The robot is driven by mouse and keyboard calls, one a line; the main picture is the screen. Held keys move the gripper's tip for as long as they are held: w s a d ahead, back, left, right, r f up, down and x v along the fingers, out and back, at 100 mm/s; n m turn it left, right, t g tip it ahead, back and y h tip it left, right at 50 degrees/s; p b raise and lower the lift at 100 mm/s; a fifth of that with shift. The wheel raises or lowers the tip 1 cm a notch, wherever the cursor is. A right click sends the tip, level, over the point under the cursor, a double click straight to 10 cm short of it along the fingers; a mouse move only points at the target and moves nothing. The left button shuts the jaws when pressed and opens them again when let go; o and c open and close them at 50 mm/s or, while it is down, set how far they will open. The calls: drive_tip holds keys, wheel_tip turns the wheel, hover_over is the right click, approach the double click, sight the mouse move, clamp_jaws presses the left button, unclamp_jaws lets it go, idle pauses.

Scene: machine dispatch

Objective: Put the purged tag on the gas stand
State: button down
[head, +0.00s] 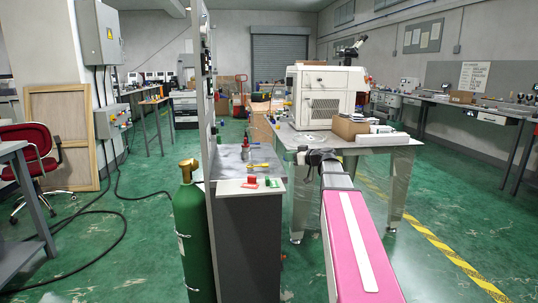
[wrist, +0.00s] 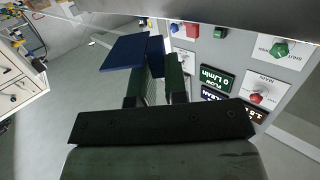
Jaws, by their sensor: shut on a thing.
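My gripper (wrist: 161,66) is shut on a dark blue folded plate (wrist: 125,52), which appears to be the purged tag. No lettering shows on its visible faces. In the head view my gripper (head: 318,157) is at the far end of my pink arm, to the right of the gas stand, and the tag cannot be made out there. The gas stand (head: 249,230) is a grey cabinet with red and green knobs on its light top. In the wrist view its grey panel (wrist: 230,50) lies beyond and right of the tag, with labelled knobs and a green "0 L/min" display (wrist: 216,79).
A green gas cylinder (head: 194,235) stands against the left of the gas stand. A metal table (head: 390,151) with a white machine (head: 325,96) and a cardboard box (head: 350,127) stands behind my gripper. Black hoses (head: 95,240) lie on the floor at left.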

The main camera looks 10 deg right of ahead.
sight(270, 158)
drive_tip(key=x, duration=0.4)
drive_tip(key=r+x, duration=0.1)
drive_tip(key=x, duration=0.2)
drive_tip(key=r+x, duration=0.1)
drive_tip(key=x, duration=0.3)
drive_tip(key=shift+w+a+f, duration=0.1)
drive_tip(key=shift+w+a, duration=0.15)
drive_tip(key=shift+w, duration=0.1)
drive_tip(key=shift+s+f, duration=0.15)
drive_tip(key=shift+f, duration=0.2)
drive_tip(key=c, duration=1.1)
unclamp_jaws()
drive_tip(key=shift+c, duration=0.2)
drive_tip(key=v, duration=1.2)
drive_tip(key=shift+d, duration=0.1)
